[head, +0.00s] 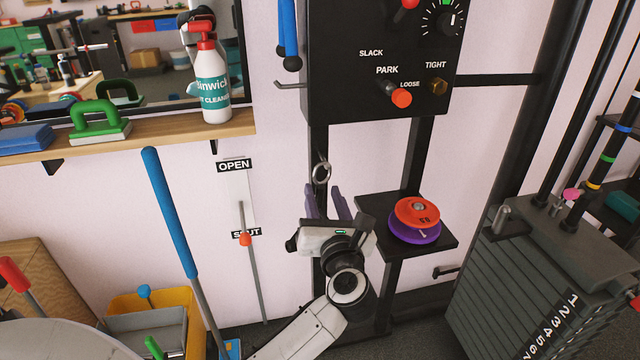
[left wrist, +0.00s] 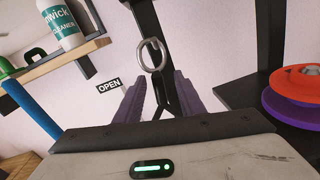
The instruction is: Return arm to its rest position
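My left gripper (head: 327,203) is in front of the black upright of the machine, left of a small black shelf (head: 367,205). Its two purple fingers are apart with nothing between them; they also show in the left wrist view (left wrist: 161,98). A metal ring (head: 321,172) hangs near the fingertips and appears beyond the gap in the left wrist view (left wrist: 152,55). An orange disc (head: 400,212) lies on a purple disc (head: 405,236) on the shelf, to the right of the gripper and apart from it. My right gripper is not in view.
A black control panel (head: 345,60) is above the gripper. A weight stack (head: 540,290) stands at right. A wooden ledge (head: 170,131) with a spray bottle (head: 212,85) is at upper left. A blue-handled mop (head: 170,210) and yellow bucket (head: 190,305) stand at lower left.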

